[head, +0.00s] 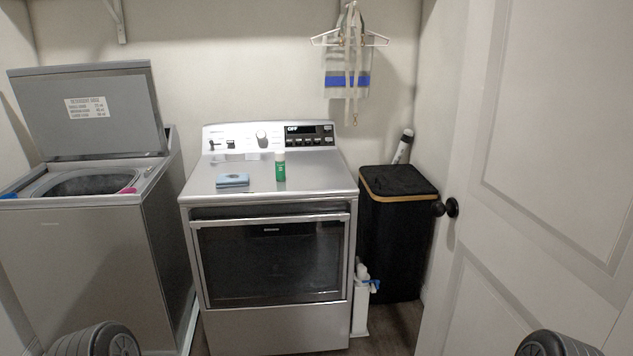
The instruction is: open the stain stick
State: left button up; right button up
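The stain stick (280,171) looks like a small green tube with a pale top. It stands upright on top of the silver dryer (320,178), near the middle. No hand touches it. Rounded dark grey parts of my own arms show at the bottom left and bottom right edges. Neither gripper's fingers are in the picture.
A blue folded cloth or sponge (232,180) lies left of the tube. The top-load washer (110,240) stands at left with its lid (90,115) raised. A black hamper (395,240) stands right of the dryer. A white door (545,180) fills the right side.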

aim_at(280, 175)
jog(key=i+u, duration=0.25)
jog(key=i+l, duration=0.1)
jog(key=i, duration=0.5)
jog(key=i+l, duration=0.15)
jog(key=i, duration=0.4)
jog(key=u, duration=1.2)
